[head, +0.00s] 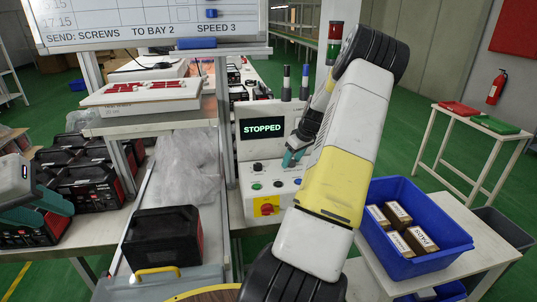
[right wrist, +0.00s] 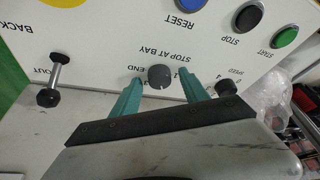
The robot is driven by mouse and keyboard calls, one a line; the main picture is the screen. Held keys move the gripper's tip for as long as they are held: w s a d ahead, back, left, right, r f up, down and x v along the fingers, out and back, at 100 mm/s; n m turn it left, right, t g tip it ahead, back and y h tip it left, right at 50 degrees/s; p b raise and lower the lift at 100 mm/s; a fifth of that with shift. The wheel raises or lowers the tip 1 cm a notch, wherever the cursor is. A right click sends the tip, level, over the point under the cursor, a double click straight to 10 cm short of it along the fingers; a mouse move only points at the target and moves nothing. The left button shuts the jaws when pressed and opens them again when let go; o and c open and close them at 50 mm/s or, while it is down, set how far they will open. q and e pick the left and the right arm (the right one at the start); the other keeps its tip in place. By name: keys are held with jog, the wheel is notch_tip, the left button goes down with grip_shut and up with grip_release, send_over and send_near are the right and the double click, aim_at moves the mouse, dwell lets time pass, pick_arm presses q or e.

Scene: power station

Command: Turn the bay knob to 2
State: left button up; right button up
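The bay knob (right wrist: 160,77) is a round grey knob on the white control panel (right wrist: 100,30), under the upside-down label "STOP AT BAY", with "END" and "1" beside it. Its setting is too small to tell. My right gripper (right wrist: 160,72) is open, with one teal finger on each side of the knob and small gaps visible. In the head view, the right gripper (head: 292,158) is at the right of the control box (head: 250,151) and the bay knob is hidden. The box's screen (head: 262,127) reads "STOPPED". My left gripper (head: 45,198) is at the left edge; its opening is unclear.
The speed knob (right wrist: 226,88) and a metal lever (right wrist: 53,80) flank the right gripper. Reset (right wrist: 187,5), stop (right wrist: 248,18) and start (right wrist: 286,36) buttons are nearby. The whiteboard (head: 150,14) reads "TO BAY 2 SPEED 3". A blue crate (head: 410,258) holds several boxes.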

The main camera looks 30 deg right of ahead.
aim_at(297, 170)
jog(key=v, duration=0.7)
jog(key=shift+r, duration=0.4)
jog(key=shift+s, duration=0.15)
